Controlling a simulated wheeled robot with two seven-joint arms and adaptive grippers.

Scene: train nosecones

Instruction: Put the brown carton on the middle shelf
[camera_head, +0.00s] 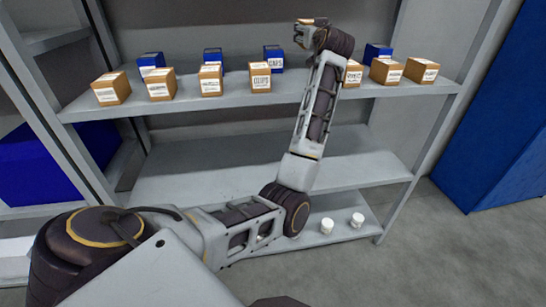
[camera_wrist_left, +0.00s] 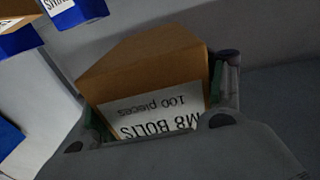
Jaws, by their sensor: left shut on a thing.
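The brown carton (camera_wrist_left: 140,68) fills the middle of the left wrist view, with a white label reading "M8 BOLTS 100 pieces" upside down. My left gripper (camera_head: 308,34) is shut on it, with a finger on each side. In the head view the gripper is raised above the upper shelf (camera_head: 225,101), and its wrist hides most or all of the carton. The middle shelf (camera_head: 215,180) is a bare grey board below, partly covered by my left arm. My right gripper is not in view.
Several other brown cartons (camera_head: 211,80) and blue boxes (camera_head: 273,58) stand on the upper shelf. Two white items (camera_head: 357,220) stand on the bottom shelf. A large blue bin (camera_head: 45,165) is at the left, a blue cabinet (camera_head: 500,120) at the right.

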